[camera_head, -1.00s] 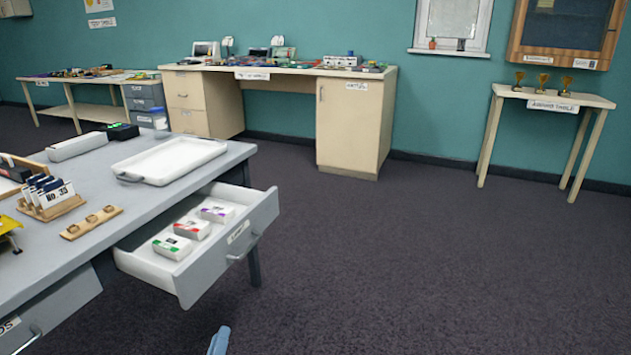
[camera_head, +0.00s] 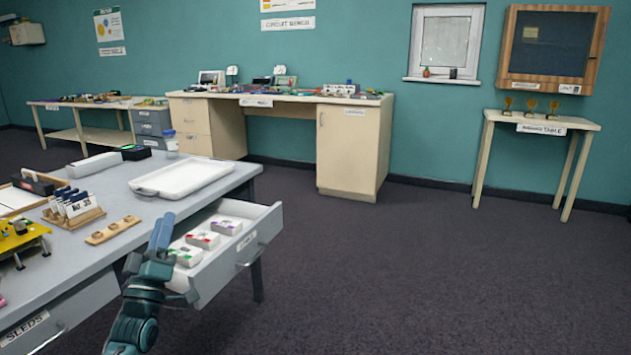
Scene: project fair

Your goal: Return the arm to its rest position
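My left arm (camera_head: 140,310) comes in from the bottom left, and its teal and dark gripper (camera_head: 162,232) points up. In the picture the gripper overlaps the left front corner of the open drawer (camera_head: 252,250). I see it nearly edge-on, so I cannot tell whether its fingers are open or shut. My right gripper is not in view.
The open drawer holds several small white boxes (camera_head: 203,240) and juts from the grey table (camera_head: 110,262). On the table are a white tray (camera_head: 180,178), a card holder (camera_head: 88,218) and a yellow model (camera_head: 20,236). Carpet (camera_head: 400,270) to the right is clear.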

